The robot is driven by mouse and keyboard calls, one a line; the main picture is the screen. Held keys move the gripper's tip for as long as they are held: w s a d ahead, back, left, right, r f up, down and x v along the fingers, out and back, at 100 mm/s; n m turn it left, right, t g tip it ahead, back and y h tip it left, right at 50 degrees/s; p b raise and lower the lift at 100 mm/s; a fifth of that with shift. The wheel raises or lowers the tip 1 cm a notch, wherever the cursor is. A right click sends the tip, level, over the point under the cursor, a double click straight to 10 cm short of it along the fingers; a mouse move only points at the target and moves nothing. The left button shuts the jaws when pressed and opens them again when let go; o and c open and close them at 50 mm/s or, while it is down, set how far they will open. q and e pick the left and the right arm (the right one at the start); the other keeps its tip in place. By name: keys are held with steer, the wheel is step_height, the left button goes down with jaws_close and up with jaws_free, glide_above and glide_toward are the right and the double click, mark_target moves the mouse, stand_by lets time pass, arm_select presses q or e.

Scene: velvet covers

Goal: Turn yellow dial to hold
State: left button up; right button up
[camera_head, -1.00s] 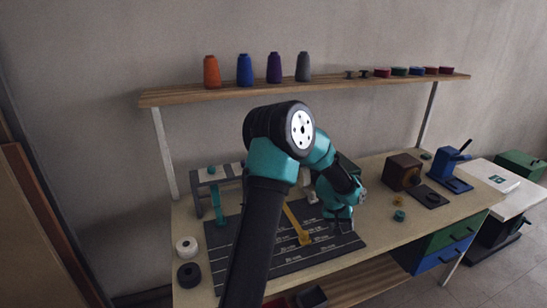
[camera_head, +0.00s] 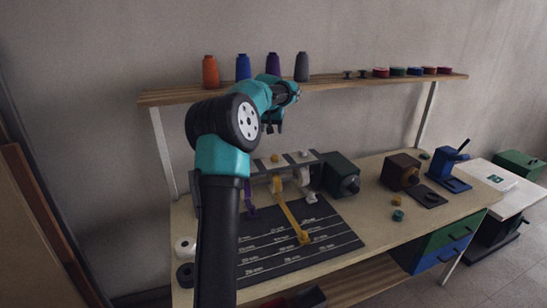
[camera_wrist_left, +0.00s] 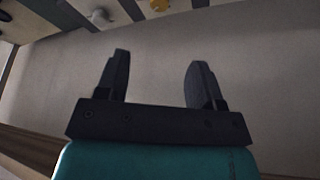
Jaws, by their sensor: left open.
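A small yellow dial (camera_head: 275,158) sits on top of the grey rack (camera_head: 300,157) at the back of the bench. My left gripper (camera_head: 272,125) is raised above the rack, below the shelf, apart from the dial. In the left wrist view my left gripper (camera_wrist_left: 156,85) is open with nothing between its fingers. A yellow piece (camera_wrist_left: 159,4) is cut off at the top edge there; I cannot tell whether it is the dial. My arm hides the rack's left part. My right gripper is out of view.
The shelf (camera_head: 330,84) with spools is close behind my gripper. A dark green box (camera_head: 341,174) stands right of the rack, and a brown box (camera_head: 402,171) further right. The dark mat (camera_head: 335,240) has white lines and labels. The bench's front right is mostly clear.

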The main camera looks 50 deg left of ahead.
mark_target(274, 156)
arm_select(q)
steer(key=shift+f, duration=0.1)
steer(key=x, duration=1.7)
steer(key=shift+f, duration=0.2)
steer(key=c, duration=0.9)
steer(key=shift+m, duration=0.3)
steer(key=shift+m+t+h, duration=0.5)
steer(key=shift+m+h, duration=0.3)
steer(key=shift+m, duration=1.2)
